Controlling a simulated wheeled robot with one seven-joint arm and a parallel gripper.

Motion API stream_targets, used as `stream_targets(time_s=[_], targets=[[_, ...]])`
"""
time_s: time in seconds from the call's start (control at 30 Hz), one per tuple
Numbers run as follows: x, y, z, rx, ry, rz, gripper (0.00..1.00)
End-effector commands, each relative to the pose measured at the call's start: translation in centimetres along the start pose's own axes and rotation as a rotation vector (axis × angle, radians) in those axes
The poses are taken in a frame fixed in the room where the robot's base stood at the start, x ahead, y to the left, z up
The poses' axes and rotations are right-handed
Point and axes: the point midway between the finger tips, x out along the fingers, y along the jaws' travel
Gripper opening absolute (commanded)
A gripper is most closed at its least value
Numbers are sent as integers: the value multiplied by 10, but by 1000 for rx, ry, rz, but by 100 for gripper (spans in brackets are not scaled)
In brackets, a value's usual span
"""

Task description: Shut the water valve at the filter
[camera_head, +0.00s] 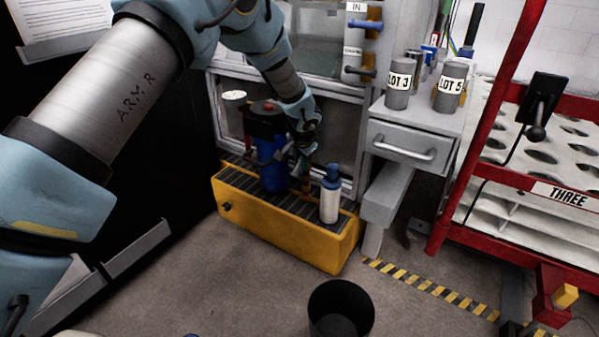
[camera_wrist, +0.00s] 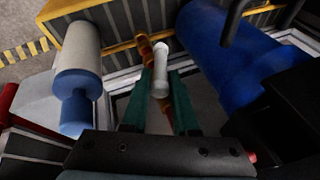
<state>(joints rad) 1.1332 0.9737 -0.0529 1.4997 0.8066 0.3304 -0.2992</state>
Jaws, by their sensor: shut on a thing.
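My gripper (camera_head: 305,165) reaches down between a blue tank (camera_head: 271,165) and a white cartridge with a blue cap (camera_head: 330,196) on a yellow pallet. In the wrist view, my gripper's two green fingers (camera_wrist: 159,105) are closed on a pale, round-ended bar (camera_wrist: 160,68), which looks like the valve handle. An orange and red pipe (camera_wrist: 146,48) runs just beyond the bar. The blue-capped white cartridge (camera_wrist: 77,65) is to the left and the blue tank (camera_wrist: 225,55) to the right. The valve body is mostly hidden, and I cannot tell whether it is open or shut.
The yellow pallet (camera_head: 275,230) has a dark grate top. A glass-fronted cabinet frame (camera_head: 340,95) stands close behind. A drawer unit (camera_head: 408,140) carries grey canisters. A red rack (camera_head: 470,165) is at the right, and a black bin (camera_head: 340,310) stands on the floor in front.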

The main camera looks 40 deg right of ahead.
Motion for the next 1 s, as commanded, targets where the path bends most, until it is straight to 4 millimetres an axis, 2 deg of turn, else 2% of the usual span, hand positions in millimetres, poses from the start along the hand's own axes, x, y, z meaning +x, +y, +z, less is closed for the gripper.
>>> stream_targets(time_s=[0.03,0.5,1.0], targets=[[8,8,0,23,-2,-37,0],[9,15,0,153,-74,-358,0],[7,15,0,211,-111,-508,0]])
